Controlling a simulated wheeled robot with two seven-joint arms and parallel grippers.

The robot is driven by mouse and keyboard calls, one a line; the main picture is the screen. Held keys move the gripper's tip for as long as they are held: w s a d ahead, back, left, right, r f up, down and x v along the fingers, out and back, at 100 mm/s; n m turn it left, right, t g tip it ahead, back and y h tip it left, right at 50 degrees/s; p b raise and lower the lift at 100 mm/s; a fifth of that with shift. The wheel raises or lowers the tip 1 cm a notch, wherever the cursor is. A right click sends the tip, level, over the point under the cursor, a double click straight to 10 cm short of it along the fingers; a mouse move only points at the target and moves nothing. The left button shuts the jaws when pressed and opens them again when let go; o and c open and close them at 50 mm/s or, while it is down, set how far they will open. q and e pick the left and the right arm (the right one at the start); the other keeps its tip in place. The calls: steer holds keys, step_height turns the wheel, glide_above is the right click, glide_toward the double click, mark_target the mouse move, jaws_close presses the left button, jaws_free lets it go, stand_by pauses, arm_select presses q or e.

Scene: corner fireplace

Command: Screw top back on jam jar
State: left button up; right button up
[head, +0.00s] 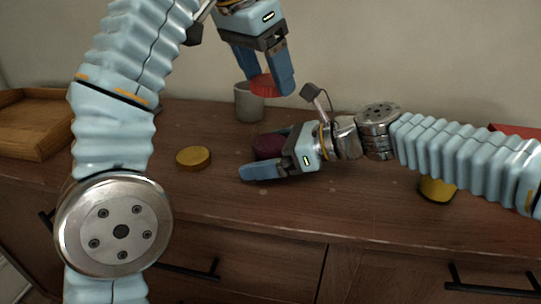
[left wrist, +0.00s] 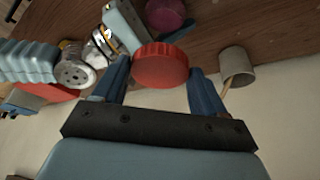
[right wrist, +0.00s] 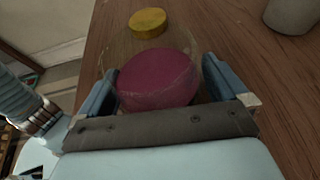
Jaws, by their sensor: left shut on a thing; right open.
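The jam jar (head: 268,146) has dark purple contents and stands on the wooden cabinet top. It shows from above, without a lid, in the right wrist view (right wrist: 157,80). My right gripper (head: 262,160) is open, low over the top, with its fingers on either side of the jar; whether they touch it I cannot tell. My left gripper (head: 268,84) is shut on a red ridged lid (left wrist: 160,66), held in the air above and behind the jar. A yellow lid (head: 193,158) lies flat on the cabinet top, left of the jar.
A grey cup (head: 248,103) stands behind the jar, near the wall, below the left gripper. A wooden tray (head: 40,122) is at the far left. A yellow object (head: 437,190) stands at the right, partly hidden by my right arm. The front middle is clear.

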mark_target(262, 82)
steer(key=shift+c, duration=0.3)
steer(key=c, duration=1.4)
arm_select(q)
steer(key=shift+w+a+f, duration=0.1)
steer(key=shift+f, duration=0.35)
step_height(262, 82, down, 2)
steer(key=shift+f, duration=1.05)
steer(key=shift+f, duration=0.9)
steer(key=shift+f, duration=0.5)
